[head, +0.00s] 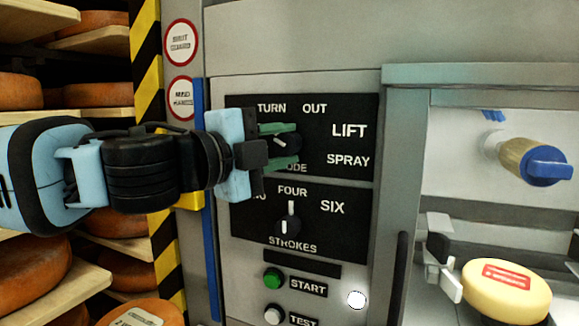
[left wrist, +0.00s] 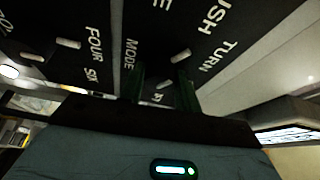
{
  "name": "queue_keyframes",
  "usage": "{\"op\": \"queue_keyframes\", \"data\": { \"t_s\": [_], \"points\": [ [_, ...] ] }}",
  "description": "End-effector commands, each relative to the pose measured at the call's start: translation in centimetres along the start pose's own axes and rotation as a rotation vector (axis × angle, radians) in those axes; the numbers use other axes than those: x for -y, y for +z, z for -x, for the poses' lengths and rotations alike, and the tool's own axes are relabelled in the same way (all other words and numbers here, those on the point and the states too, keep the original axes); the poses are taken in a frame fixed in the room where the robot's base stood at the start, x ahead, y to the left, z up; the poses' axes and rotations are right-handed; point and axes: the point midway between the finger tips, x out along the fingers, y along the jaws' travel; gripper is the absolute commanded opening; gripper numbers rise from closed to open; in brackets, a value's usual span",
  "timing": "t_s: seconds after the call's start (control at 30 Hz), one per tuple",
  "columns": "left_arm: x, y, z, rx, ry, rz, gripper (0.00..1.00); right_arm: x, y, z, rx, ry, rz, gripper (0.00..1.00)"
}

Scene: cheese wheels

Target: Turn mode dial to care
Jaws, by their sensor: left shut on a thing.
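The mode dial (head: 289,147) is a black knob with a white mark on the upper black panel (head: 360,104). Its mark appears to point up and left. TURN, OUT, LIFT and SPRAY show around it, with MODE partly covered below. I cannot read a CARE label; my gripper hides the panel's left side. My left gripper (head: 296,144) comes in from the left, its green fingers closed above and below the dial. In the left wrist view, the fingers (left wrist: 162,92) reach up to the dark panel beside MODE and TURN. My right gripper is not in view.
The strokes dial (head: 284,227) sits just below, its mark upright toward FOUR. A green START button (head: 273,278) and a white TEST button (head: 273,314) are lower. A cheese wheel (head: 507,290) and a blue-capped valve (head: 546,164) are at right. Cheese shelves (head: 95,40) stand at left.

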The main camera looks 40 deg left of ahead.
Motion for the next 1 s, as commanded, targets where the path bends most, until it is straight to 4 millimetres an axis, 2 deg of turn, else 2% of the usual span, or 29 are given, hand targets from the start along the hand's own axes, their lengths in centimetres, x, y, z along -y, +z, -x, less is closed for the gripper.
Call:
{"op": "queue_keyframes", "data": {
  "t_s": [0.03,0.1,0.3,0.73,1.0],
  "points": [
    [-0.8,0.1,-0.2,0.001,-0.014,0.044,0.1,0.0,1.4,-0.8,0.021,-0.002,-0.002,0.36],
    [-0.9,0.1,-0.2,0.001,-0.04,0.105,0.1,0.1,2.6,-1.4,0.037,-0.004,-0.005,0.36],
    [-1.0,0.1,-0.2,0.001,-0.114,0.279,0.1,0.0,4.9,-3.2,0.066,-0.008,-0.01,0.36],
    [-0.9,-0.1,-0.2,0.001,-0.259,0.625,0.1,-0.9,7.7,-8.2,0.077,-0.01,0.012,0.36],
    [-0.7,-0.1,-0.2,0.002,-0.319,0.765,0.1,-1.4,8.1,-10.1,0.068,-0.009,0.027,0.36]
  ]
}}
